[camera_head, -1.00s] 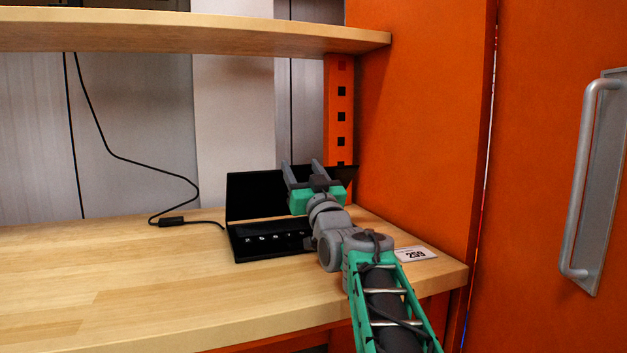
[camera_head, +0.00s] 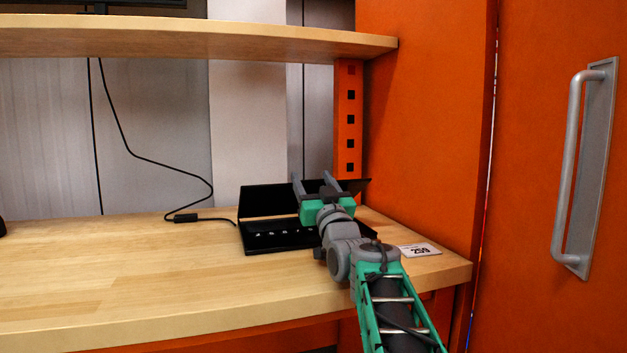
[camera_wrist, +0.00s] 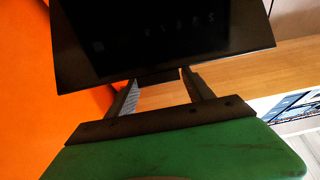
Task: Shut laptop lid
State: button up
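The black laptop (camera_head: 262,238) sits on the wooden worktop near its right end. Its lid (camera_head: 268,201) is raised from the base, and a row of pale marks shows on the base. My gripper (camera_head: 315,182) is in front of the lid's right half and hides part of it. Its two fingers are apart with nothing visibly held. In the wrist view, the fingers (camera_wrist: 160,88) point at a dark laptop panel (camera_wrist: 165,40) with faint marks; a small dark piece shows between the fingertips. I cannot tell whether they touch it.
A wooden shelf (camera_head: 200,38) hangs above the worktop (camera_head: 130,275). An orange wall (camera_head: 425,130) stands close on the right. A cable with a small black block (camera_head: 186,218) runs to the laptop's left. A numbered card (camera_head: 419,250) lies right of it. The worktop's left is mostly clear.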

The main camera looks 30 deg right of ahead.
jog(key=shift+o, duration=0.8)
jog(key=shift+w+d+f, duration=0.15)
jog(key=shift+w+f, duration=0.1)
jog(key=shift+f, duration=0.15)
jog(key=shift+s+r, duration=0.1)
jog(key=shift+r, duration=0.25)
notch_tip(320, 180, up, 3)
jog(key=shift+f+p, duration=0.1)
jog(key=shift+p, duration=0.65)
jog(key=s+a+r+p, duration=0.1)
jog(key=s+a+r, duration=0.1)
jog(key=s+r, duration=0.3)
jog(key=s+a+r+p, duration=0.2)
jog(key=s+r, duration=0.2)
jog(key=s, duration=0.4)
jog(key=shift+a+r, duration=0.3)
jog(key=shift+r, duration=0.1)
jog(key=shift+s+r+p, duration=0.1)
jog(key=shift+p, duration=0.2)
